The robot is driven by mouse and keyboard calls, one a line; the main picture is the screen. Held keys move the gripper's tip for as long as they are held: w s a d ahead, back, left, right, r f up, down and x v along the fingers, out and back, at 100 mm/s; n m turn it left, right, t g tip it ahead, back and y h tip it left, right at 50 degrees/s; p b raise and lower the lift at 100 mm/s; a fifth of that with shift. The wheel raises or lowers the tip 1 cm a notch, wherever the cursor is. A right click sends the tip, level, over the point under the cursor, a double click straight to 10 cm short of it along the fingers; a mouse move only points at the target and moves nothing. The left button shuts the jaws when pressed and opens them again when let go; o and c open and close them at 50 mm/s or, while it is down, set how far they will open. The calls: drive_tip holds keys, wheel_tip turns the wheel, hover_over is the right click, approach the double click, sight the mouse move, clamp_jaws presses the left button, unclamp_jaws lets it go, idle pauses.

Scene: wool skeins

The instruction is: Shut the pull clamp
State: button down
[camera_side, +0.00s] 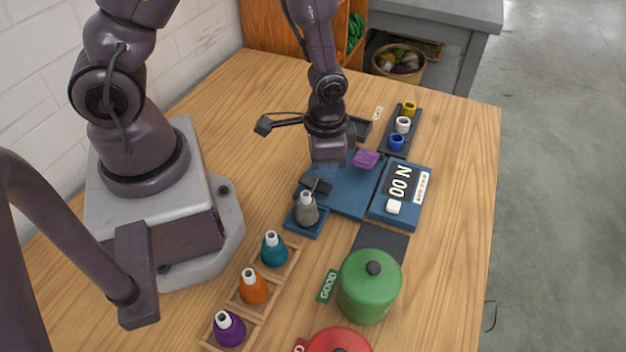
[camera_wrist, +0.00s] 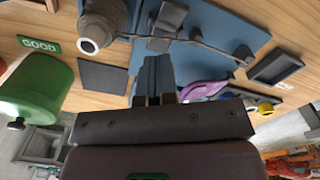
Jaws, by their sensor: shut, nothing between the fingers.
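The blue rig (camera_side: 348,200) lies on the table beneath my gripper (camera_side: 323,178). A purple piece (camera_side: 365,159), probably the pull clamp's lever or jaw, stands on its far part, and it also shows in the wrist view (camera_wrist: 205,89). Whether the clamp is open cannot be told. A grey skein on a cone (camera_side: 305,212) stands on a blue base at the near left of the rig. Its strand (camera_wrist: 205,48) runs past dark blocks (camera_wrist: 168,18) across the rig. In the wrist view my gripper (camera_wrist: 153,65) points down with its fingers together and empty, left of the purple piece.
A display reading 00 N (camera_side: 399,185) sits right of the rig. A rack (camera_side: 404,124) holds yellow, white and blue spools behind it. A green pot (camera_side: 370,288), a GOOD label (camera_side: 327,286) and a wooden rack (camera_side: 240,306) of coloured cones are nearer. The table's right side is clear.

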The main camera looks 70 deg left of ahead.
drive_tip(key=shift+r, duration=1.95)
drive_tip(key=shift+s, duration=0.25)
wheel_tip(320, 180, up, 2)
drive_tip(key=s+g, duration=0.1)
drive_tip(key=s, duration=0.1)
wheel_tip(320, 180, up, 11)
drive_tip(key=n+t, duration=0.2)
hover_over(321, 187)
drive_tip(key=s+a, duration=0.1)
drive_tip(key=s, duration=0.2)
drive_tip(key=s+r+n+t, duration=0.1)
drive_tip(key=s+r+t, duration=0.3)
drive_tip(key=r, duration=0.7)
drive_tip(key=shift+a+r+t, duration=0.3)
drive_tip(key=shift+a+r, duration=0.1)
drive_tip(key=shift+a, duration=0.05)
